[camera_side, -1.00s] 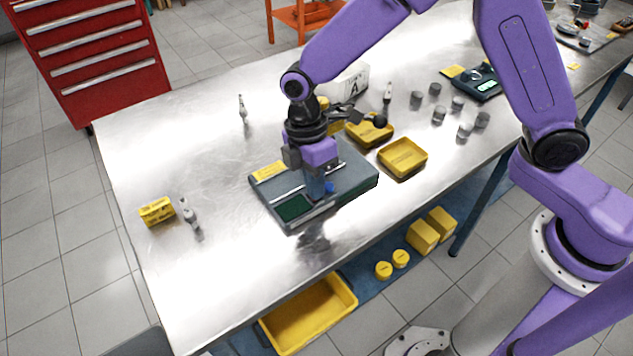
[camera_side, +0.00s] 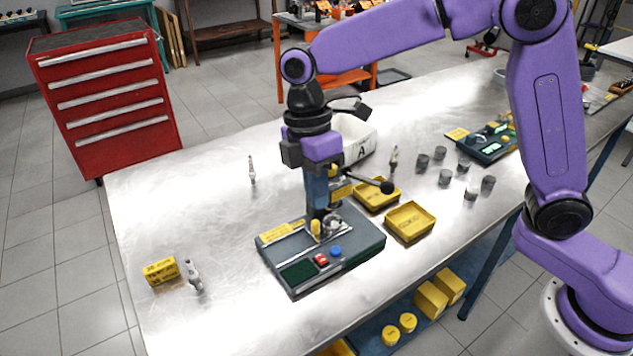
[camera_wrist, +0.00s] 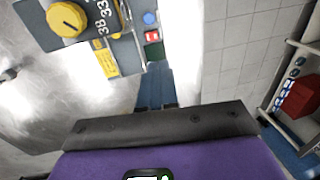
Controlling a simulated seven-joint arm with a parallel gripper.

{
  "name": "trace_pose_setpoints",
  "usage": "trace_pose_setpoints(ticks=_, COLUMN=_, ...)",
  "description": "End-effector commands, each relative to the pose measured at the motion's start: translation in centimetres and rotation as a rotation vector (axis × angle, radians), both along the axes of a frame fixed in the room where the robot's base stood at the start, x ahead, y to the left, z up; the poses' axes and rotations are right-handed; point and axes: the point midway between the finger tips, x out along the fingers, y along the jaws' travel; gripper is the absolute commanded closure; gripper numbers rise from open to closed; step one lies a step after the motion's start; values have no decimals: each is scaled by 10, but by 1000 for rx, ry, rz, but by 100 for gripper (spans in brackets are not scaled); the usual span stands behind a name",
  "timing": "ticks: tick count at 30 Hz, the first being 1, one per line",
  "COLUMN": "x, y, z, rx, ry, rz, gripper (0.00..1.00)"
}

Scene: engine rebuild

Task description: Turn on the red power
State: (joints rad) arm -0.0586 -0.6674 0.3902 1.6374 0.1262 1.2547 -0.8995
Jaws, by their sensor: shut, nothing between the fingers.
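A grey tester (camera_side: 350,254) lies on the metal bench. Its red power switch (camera_side: 321,260) sits between a dark green display (camera_side: 298,274) and a blue button (camera_side: 336,252). The switch also shows in the wrist view (camera_wrist: 153,37), beside the blue button (camera_wrist: 149,18). My gripper (camera_side: 316,212) is shut and empty, pointing down above the tester. Its blue fingers hide part of the tester's dial in the side view. In the wrist view the fingers (camera_wrist: 155,72) end near the green display (camera_wrist: 154,50), and the yellow dial knob (camera_wrist: 68,20) is at upper left.
Two yellow trays (camera_side: 410,236) and a white bin (camera_side: 368,147) marked A stand behind and right of the tester. A yellow box (camera_side: 161,271) and a spark plug (camera_side: 194,275) are at left. Several grey cylinders (camera_side: 445,177) stand at right. The bench left of the tester is mostly clear.

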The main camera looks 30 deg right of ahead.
Motion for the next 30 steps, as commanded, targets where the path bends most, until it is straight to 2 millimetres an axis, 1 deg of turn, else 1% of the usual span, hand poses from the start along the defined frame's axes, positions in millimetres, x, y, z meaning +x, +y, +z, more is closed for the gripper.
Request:
trace_pose_setpoints(ticks=1, x=1, y=0, z=6, rx=1, ry=-1, rz=0, gripper=100)
trace_pose_setpoints(ticks=3, x=1, y=0, z=10, rx=1, ry=-1, rz=0, gripper=100)
trace_pose_setpoints(ticks=7, x=1, y=0, z=14, rx=0, ry=0, rz=0, gripper=100)
trace_pose_setpoints(ticks=15, x=1, y=0, z=14, rx=0, ry=1, rz=0, gripper=100)
trace_pose_setpoints(ticks=20, x=8, y=0, z=15, rx=1, ry=-10, rz=-8, gripper=100)
trace_pose_setpoints(ticks=26, x=8, y=0, z=15, rx=0, ry=-9, rz=-7, gripper=100)
trace_pose_setpoints(ticks=30, x=7, y=0, z=10, rx=0, ry=-9, rz=-7, gripper=100)
